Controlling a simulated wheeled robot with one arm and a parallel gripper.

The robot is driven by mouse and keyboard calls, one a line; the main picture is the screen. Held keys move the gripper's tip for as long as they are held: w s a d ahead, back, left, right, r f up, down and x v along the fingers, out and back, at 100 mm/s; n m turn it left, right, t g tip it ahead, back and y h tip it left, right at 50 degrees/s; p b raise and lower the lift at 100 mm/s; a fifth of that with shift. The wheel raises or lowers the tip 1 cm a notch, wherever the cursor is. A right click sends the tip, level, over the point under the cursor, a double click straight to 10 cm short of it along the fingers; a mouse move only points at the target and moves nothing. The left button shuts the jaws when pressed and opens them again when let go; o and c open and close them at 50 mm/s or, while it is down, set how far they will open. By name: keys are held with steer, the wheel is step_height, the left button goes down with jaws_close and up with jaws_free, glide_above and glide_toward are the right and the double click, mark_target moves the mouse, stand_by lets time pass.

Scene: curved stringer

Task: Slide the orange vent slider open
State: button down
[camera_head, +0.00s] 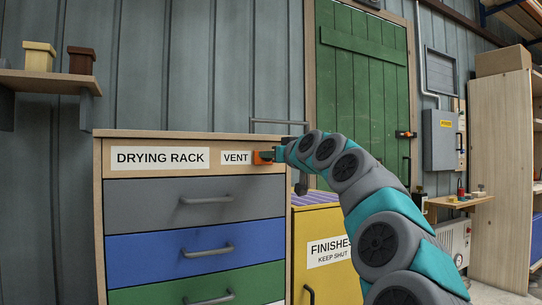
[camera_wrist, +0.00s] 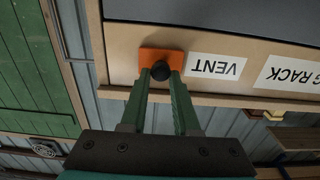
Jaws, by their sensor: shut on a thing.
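The orange vent slider (camera_head: 262,157) sits at the right end of the drying rack's top panel, just right of the VENT label (camera_head: 236,158). In the wrist view, which is upside down, the orange slider (camera_wrist: 161,58) has a round black knob (camera_wrist: 160,70). My gripper (camera_wrist: 161,84) has its two green fingers on either side of the knob, shut on it. In the head view my gripper (camera_head: 277,154) reaches the slider from the right and hides part of it.
The drying rack (camera_head: 98,200) has grey, blue and green drawers with handles below the panel. A yellow FINISHES cabinet (camera_head: 341,280) stands to its right, under my arm. A green door (camera_head: 350,80) is behind. A wall shelf (camera_head: 40,80) holds two small boxes.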

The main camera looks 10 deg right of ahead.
steer(key=shift+w+d+p, duration=0.2)
steer(key=shift+w+d, duration=0.05)
steer(key=shift+d, duration=0.5)
steer(key=shift+w+d+p, duration=0.2)
steer(key=shift+d, duration=0.6)
steer(key=shift+w+d+p, duration=0.2)
steer(key=shift+w+d, duration=0.05)
steer(key=shift+d, duration=0.5)
steer(key=c, duration=0.6)
jaws_free()
steer(key=shift+d, duration=0.1)
steer(key=shift+c, duration=0.2)
steer(key=b+v, duration=0.1)
steer(key=v, duration=0.6)
steer(key=shift+s, duration=0.35)
steer(key=shift+d, duration=0.15)
